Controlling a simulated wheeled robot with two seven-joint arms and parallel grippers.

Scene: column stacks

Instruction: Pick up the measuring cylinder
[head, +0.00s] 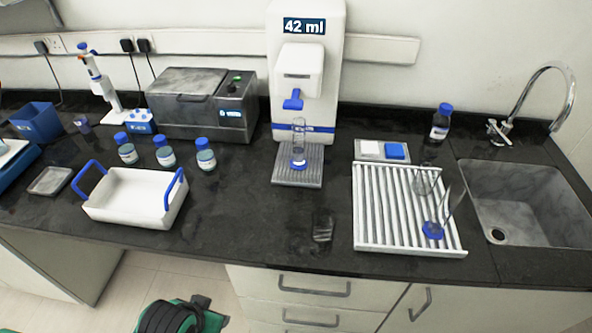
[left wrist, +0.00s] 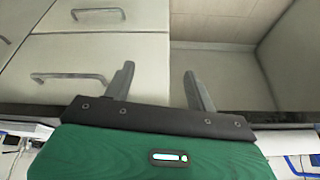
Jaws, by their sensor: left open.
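A clear measuring cylinder (head: 299,132) with a blue base stands upright on the grey grille of the white dispenser (head: 306,70), below its blue nozzle. A second clear vessel with a blue base (head: 432,230) is on the white ribbed drying rack (head: 375,225), with a clear tilted part rising from it; its exact shape is hard to make out. My left gripper (left wrist: 160,88) shows in the left wrist view, open and empty, in front of the drawer fronts and well away from both vessels. My right gripper is in neither view.
A clear beaker (head: 424,180) also stands on the rack. The sink (head: 530,205) is at the right. Several blue-capped bottles (head: 166,157) stand behind a white tray (head: 125,200) with blue handles. A small dark clear item (head: 322,226) is on the counter before the dispenser.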

